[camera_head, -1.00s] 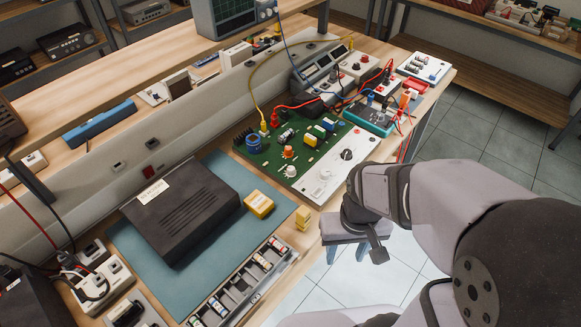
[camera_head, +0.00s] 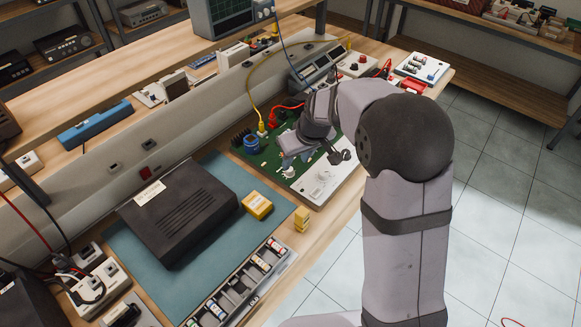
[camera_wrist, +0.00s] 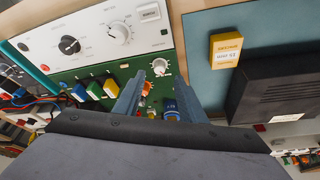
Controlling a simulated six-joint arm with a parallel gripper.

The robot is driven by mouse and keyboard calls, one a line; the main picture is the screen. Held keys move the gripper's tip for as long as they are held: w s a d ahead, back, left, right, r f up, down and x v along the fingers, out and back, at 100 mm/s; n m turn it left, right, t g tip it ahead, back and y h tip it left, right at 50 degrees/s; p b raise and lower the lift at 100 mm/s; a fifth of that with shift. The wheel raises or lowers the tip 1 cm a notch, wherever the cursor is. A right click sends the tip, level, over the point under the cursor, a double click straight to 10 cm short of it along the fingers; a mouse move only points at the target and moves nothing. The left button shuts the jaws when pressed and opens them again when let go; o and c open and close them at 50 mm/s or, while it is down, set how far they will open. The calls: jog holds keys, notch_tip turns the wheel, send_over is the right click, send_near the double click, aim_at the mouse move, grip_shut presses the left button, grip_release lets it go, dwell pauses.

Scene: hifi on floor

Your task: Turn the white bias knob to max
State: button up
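A small white knob (camera_wrist: 160,67) stands on the green circuit board (camera_wrist: 95,76); in the head view it shows just below my gripper (camera_head: 291,158). A larger white knob (camera_wrist: 118,33) with a dial scale sits on the white panel (camera_wrist: 150,37), which also carries a black knob (camera_wrist: 69,45). The labels are too small to read, so I cannot tell which white knob is marked bias. In the wrist view my gripper (camera_wrist: 160,80) is open, its two fingers apart, with the small white knob between and just beyond the tips. No contact is visible.
A blue coil (camera_head: 252,141) and other parts stand on the board near my fingers. A yellow box (camera_head: 257,205) and a black case (camera_head: 180,215) lie on the blue mat (camera_head: 225,170). A parts tray (camera_head: 245,290) lies at the bench's front edge.

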aim_at(291, 170)
jog(key=shift+w+p+x, duration=0.15)
jog(key=shift+p+x, duration=0.3)
jog(key=shift+x, duration=1.45)
jog(key=shift+w+p+x, duration=0.15)
jog(key=shift+p+x, duration=0.3)
jog(key=shift+x, duration=1.4)
jog(key=shift+a+r, duration=0.1)
jog(key=shift+r, duration=0.05)
grip_shut()
